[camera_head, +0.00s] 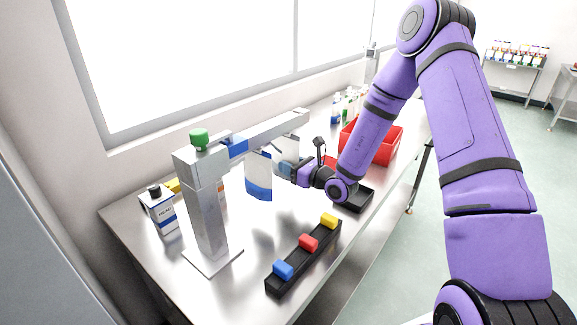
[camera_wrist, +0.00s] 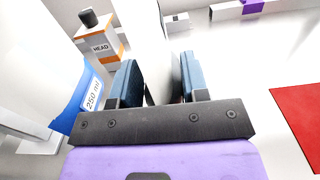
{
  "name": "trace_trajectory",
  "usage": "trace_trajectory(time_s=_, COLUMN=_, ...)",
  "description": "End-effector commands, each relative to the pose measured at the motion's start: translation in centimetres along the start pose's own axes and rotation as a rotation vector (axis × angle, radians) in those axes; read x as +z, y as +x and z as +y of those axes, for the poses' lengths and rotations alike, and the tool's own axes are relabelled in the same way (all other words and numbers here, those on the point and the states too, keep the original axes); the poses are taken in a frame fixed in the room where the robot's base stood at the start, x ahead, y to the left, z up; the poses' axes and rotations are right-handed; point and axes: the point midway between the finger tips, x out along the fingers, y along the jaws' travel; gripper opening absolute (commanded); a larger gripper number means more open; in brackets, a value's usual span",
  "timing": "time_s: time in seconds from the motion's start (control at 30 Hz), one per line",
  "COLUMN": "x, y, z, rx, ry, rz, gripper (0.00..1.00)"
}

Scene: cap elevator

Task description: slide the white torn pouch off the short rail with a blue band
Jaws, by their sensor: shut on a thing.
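A grey metal post carries a rail (camera_head: 275,130) with a blue band (camera_head: 237,147) near the post. A white pouch with a blue lower part (camera_head: 258,176) hangs below the rail. A second greyish-white panel (camera_head: 286,147) hangs just right of it, beside my gripper (camera_head: 300,173). In the wrist view my gripper (camera_wrist: 157,82) is shut on a white sheet-like thing (camera_wrist: 152,45), which appears to be the pouch. A blue "250 ml" label (camera_wrist: 92,95) shows left of the fingers. The tear and the pouch's contact with the rail are not clear.
A black rack (camera_head: 304,258) with blue, red and yellow blocks lies at the front. A black tray (camera_head: 357,202) and a red bin (camera_head: 388,147) are to the right. Bare table lies between post and rack.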

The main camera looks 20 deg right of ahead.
Motion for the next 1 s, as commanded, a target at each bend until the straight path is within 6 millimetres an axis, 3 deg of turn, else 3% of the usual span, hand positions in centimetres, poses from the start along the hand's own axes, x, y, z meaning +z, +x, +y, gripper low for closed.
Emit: trace_trajectory(time_s=1.0, x=0.0, y=0.0, z=-4.4, rx=-0.002, ry=0.0, rz=0.0, gripper=0.19)
